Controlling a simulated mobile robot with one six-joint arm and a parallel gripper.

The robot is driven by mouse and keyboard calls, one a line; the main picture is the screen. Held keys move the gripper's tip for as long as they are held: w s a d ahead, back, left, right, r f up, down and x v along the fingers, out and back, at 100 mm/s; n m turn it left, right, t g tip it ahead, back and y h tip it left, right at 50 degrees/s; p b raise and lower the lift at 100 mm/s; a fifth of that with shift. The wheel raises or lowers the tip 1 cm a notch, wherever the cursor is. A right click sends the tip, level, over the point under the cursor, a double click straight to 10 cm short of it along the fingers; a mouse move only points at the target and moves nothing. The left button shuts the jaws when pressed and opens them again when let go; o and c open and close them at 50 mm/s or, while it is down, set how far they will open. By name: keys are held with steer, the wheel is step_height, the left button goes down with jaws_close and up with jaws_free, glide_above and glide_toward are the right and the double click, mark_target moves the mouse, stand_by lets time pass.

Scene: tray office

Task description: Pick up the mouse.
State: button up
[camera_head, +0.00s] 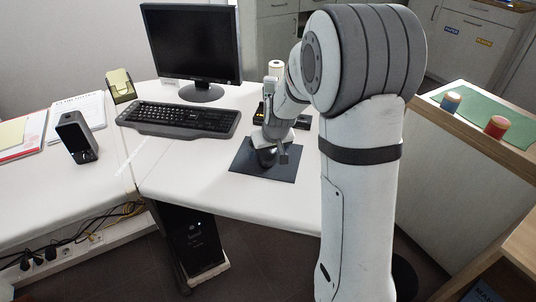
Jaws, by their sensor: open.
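The mouse (267,157) is a small dark shape on a black mouse pad (246,165) near the front edge of the white desk. My gripper (273,152) is right over the pad, pointing down at the mouse, with its fingers beside or around it. The gripper is open. My arm hides part of the mouse and the far side of the pad. I cannot tell whether the fingers touch the mouse.
A black keyboard (180,119) and a monitor (194,45) stand left of and behind the pad. A speaker (77,138) is at the left. The desk left of the pad is clear.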

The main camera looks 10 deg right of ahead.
steer(key=c, duration=1.1)
steer(key=shift+r, duration=0.1)
